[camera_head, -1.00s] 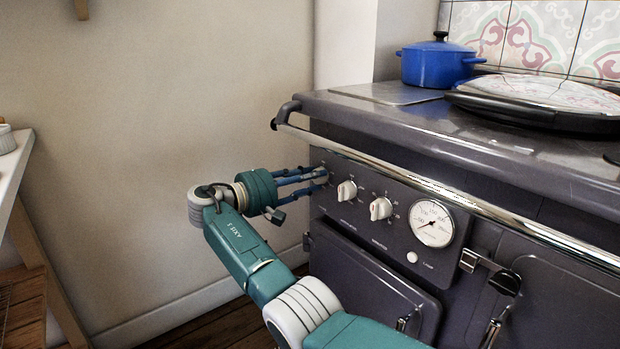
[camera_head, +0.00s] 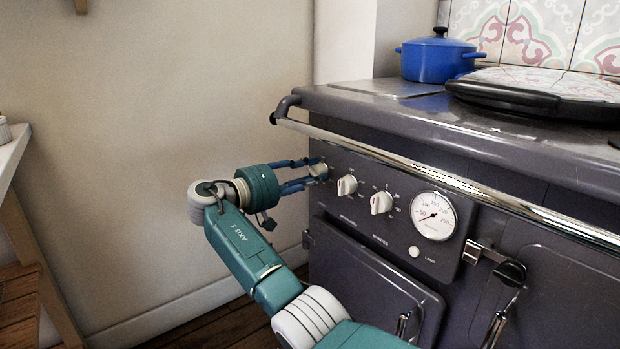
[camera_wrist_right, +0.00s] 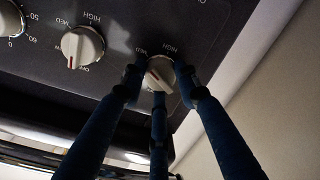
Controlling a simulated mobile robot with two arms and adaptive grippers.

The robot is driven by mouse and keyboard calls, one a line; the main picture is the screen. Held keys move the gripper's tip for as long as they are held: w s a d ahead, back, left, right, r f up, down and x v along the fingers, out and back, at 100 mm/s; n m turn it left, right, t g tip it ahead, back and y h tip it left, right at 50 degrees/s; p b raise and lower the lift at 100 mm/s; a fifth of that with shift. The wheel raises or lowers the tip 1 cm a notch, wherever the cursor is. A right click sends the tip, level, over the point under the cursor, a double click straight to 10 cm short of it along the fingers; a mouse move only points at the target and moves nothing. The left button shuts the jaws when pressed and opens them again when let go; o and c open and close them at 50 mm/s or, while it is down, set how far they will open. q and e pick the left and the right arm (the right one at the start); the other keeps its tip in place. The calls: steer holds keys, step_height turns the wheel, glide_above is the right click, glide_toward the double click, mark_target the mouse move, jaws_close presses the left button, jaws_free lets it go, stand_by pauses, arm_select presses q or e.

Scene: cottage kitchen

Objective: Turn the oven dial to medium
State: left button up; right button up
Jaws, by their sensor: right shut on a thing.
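The oven's front panel (camera_head: 362,212) carries white dials in a row. My right gripper (camera_head: 317,172) has its blue fingers closed around the leftmost dial (camera_head: 318,169). In the right wrist view, three dark fingers surround this dial (camera_wrist_right: 160,73), with MED and HIGH lettering beside it. A reddish pointer line shows on its face, but the fingers partly cover it and I cannot tell its exact setting. The neighbouring dial (camera_head: 347,186) and the one right of it (camera_head: 381,203) are free. My left gripper is not in view.
A metal rail (camera_head: 400,166) runs along the stove front just above the dials. A round gauge (camera_head: 433,216) and a latch (camera_head: 490,257) lie to the right. A blue pot (camera_head: 432,60) stands on top.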

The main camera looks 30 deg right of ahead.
steer(key=shift+s+d+f+m, duration=0.15)
steer(key=shift+f+m, duration=0.2)
steer(key=shift+m, duration=0.25)
steer(key=o, duration=1.1)
steer(key=shift+o, duration=0.3)
steer(key=shift+r, duration=0.1)
steer(key=shift+r, duration=0.1)
steer(key=s+a, duration=0.1)
steer(key=a, duration=1.1)
steer(key=shift+s+r, duration=0.15)
steer(key=shift+r, duration=0.1)
